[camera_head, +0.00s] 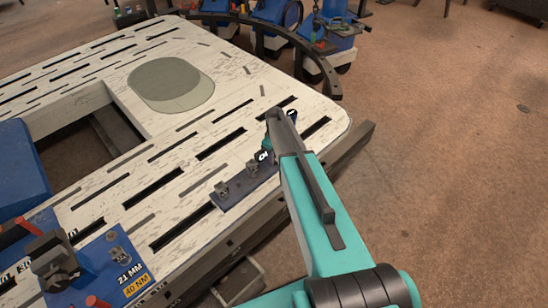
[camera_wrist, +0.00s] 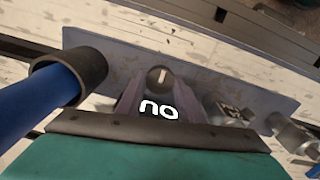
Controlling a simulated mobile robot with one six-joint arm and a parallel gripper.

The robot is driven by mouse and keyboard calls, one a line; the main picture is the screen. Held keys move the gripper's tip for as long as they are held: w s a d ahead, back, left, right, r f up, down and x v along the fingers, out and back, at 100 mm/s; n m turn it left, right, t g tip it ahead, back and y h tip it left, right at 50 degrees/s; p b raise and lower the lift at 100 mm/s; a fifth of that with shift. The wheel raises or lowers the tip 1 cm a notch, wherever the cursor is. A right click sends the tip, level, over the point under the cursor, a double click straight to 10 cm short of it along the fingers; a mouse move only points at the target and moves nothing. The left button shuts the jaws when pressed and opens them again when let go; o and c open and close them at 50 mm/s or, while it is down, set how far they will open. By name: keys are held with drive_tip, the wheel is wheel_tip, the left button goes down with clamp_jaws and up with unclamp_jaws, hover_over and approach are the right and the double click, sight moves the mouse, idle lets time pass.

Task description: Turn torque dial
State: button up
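A small round dial (camera_wrist: 158,76) with a pale pointer mark shows near the middle of the wrist view. A dark display with white characters (camera_wrist: 158,109) sits just below it in the picture. In the head view, the dark end of my arm with my gripper (camera_head: 274,118) reaches over the bench's right edge. It is close to a small dark label with white characters (camera_head: 263,156). The dial is hidden or too small in the head view.
A blue tube with a dark collar (camera_wrist: 70,83) stands left of the dial. Metal clamps (camera_wrist: 292,132) lie at its right. The white slotted bench (camera_head: 190,120) carries a blue fixture (camera_head: 95,270) at the front left. Blue carts (camera_head: 335,35) stand behind; open floor lies right.

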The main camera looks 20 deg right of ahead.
drive_tip(key=shift+a, duration=0.3)
drive_tip(key=shift+d, duration=0.15)
drive_tip(key=shift+m, duration=0.3)
drive_tip(key=m, duration=0.3)
drive_tip(key=shift+d+b, duration=0.1)
drive_tip(key=shift+b, duration=0.25)
drive_tip(key=m, duration=0.5)
drive_tip(key=shift+d, duration=0.1)
drive_tip(key=o, duration=1.1)
drive_tip(key=shift+c, duration=0.2)
wheel_tip(320, 180, up, 14)
drive_tip(key=b, duration=0.1)
